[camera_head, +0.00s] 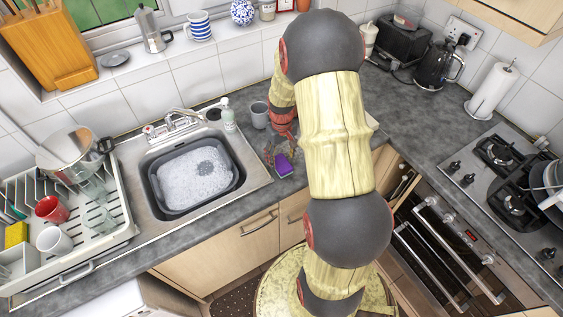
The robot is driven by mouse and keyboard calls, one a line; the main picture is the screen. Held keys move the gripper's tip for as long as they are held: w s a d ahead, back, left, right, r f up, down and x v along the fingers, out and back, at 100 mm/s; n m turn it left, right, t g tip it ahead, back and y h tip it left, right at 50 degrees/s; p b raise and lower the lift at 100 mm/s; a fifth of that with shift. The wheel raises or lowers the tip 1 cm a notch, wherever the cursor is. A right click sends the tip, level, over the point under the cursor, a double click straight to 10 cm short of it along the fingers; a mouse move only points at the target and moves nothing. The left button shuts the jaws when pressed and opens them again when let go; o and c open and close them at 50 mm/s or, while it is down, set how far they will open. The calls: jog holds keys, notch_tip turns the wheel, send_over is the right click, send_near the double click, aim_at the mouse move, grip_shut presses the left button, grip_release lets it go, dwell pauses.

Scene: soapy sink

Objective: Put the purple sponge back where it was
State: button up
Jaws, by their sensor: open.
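The purple sponge (284,165) lies on the grey counter just right of the sink, near the front edge. My gripper (277,152) is over the counter, just behind the sponge, and looks close to it. It is open. The fingertips are small and blend with the dark counter, so I cannot tell whether they touch the sponge. My arm comes up from the front and hides part of the counter to the right. A yellow sponge (15,234) sits at the left end of the drying rack (118,229).
A black basin (157,192) of suds (195,177) fills the sink (258,177). A soap bottle (228,114) and grey mug (259,114) stand behind it. A kettle (434,66), paper roll (492,92) and hob (478,183) are right. The right counter has bare room.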

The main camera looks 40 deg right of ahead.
aim_at(281, 162)
jog(key=a+r+t, duration=0.1)
jog(key=a+r, duration=0.3)
jog(key=r, duration=0.4)
jog(key=s+a+r+n, duration=0.1)
jog(key=a+r, duration=0.4)
jog(key=r, duration=0.2)
jog(key=a+r+t, duration=0.1)
jog(key=a+r, duration=0.3)
jog(key=r, duration=0.4)
jog(key=s+a+r+t, duration=0.1)
jog(key=s+a+r, duration=0.3)
jog(key=s+a, duration=0.2)
jog(key=s+a+r+n+t, duration=0.1)
jog(key=s+a+r+t, duration=0.1)
jog(key=s+a+r, duration=0.3)
jog(key=s+a, duration=0.2)
jog(key=a, duration=0.1)
jog(key=shift+s+n+t+p, duration=0.25)
jog(key=shift+n+t+p, duration=0.05)
jog(key=shift+f, duration=0.15)
notch_tip(281, 162, down, 9)
jog(key=b, duration=0.9)
